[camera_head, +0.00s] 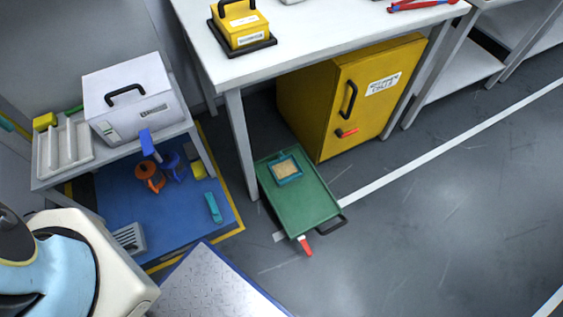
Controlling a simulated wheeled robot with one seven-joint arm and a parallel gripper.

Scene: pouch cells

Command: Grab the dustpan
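No object is clearly recognizable as a dustpan. An upright blue object (149,144) stands on or above the blue floor mat (120,205), in front of the low bench; it may be a dustpan, but it is too small to tell. A small teal tray (286,170) with tan contents sits on a flat green tray or cart top (308,203), which has a black handle. A slim teal object (213,208) lies on the mat's right side. My gripper is not in view; a white and light-blue part of my arm fills the lower left corner.
A white table (310,45) holds a yellow case (240,25). Below it stands a yellow cabinet (315,105). A low bench (110,155) carries a white box (130,95). An orange object (150,177) is on the mat. Grey floor at right is clear.

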